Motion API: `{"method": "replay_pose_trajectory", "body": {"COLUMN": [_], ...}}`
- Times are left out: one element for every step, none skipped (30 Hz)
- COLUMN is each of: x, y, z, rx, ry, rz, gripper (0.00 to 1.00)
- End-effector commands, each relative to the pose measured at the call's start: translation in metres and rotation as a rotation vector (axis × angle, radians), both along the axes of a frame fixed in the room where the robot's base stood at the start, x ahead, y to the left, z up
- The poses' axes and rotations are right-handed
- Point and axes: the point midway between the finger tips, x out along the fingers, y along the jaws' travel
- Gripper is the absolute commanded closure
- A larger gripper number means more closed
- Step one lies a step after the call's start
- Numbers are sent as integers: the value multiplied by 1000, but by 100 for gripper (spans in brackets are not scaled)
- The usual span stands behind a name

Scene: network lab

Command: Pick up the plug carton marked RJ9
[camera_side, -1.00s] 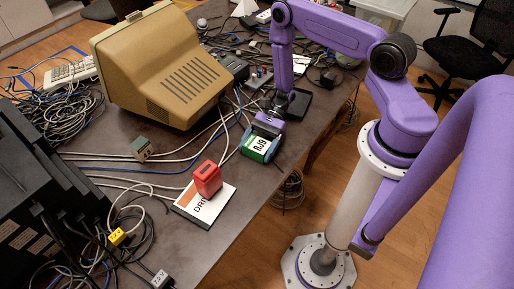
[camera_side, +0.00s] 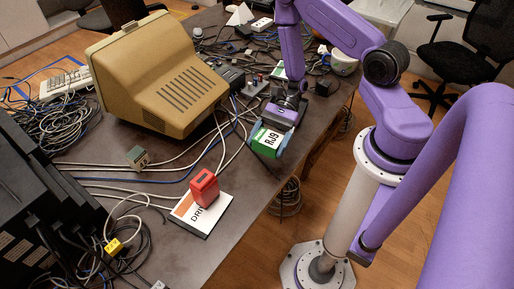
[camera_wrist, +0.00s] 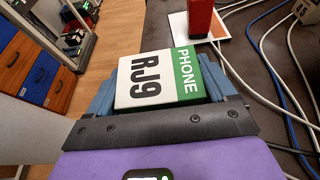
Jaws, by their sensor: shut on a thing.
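The plug carton marked RJ9 (camera_side: 268,141) is a white and green box lettered "PHONE" and "RJ9". In the side view it is at the table's right edge, below my gripper (camera_side: 275,124). In the wrist view the carton (camera_wrist: 160,82) sits between the two blue-grey fingers of my gripper (camera_wrist: 165,85), which are shut on its sides. Its label faces the wrist camera. I cannot tell for certain whether its underside touches the table.
A red block (camera_side: 204,188) stands on a white and orange card (camera_side: 216,213) nearer the front. Loose cables (camera_side: 170,158) cross the table to the left. A beige monitor (camera_side: 165,75) stands behind them. A small grey-green box (camera_side: 137,157) lies among the cables.

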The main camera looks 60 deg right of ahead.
Motion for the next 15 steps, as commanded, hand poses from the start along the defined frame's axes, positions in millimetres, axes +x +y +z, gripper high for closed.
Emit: {"method": "replay_pose_trajectory", "body": {"x": [-8, -14, -22, -27, -32, -38, -42, -46, -52, -56, -60, -65, -69, -73, -73], "y": [-1, -2, -3, -4, -4, -6, -6, -7, -8, -8, -9, -10, -10, -11, -11], "z": [9, 11, 13, 16, 18, 20, 22, 24, 27, 28, 30, 33, 34, 36, 36], "rx": [1, 1, 1, 0, 1, 2, 2, 1, 1, 1, 1, 2, 1, 2, 0], "ry": [2, 4, 4, 6, 5, 4, 4, 3, 3, 3, 3, 3, 3, 3, -1], "rz": [-2, -4, -3, -2, -2, -3, -3, -2, -2, -2, -3, -3, -3, -2, 0], "gripper": [49, 49, 49, 49, 49, 49, 49, 49, 49, 49, 49, 49, 49, 49, 49]}}
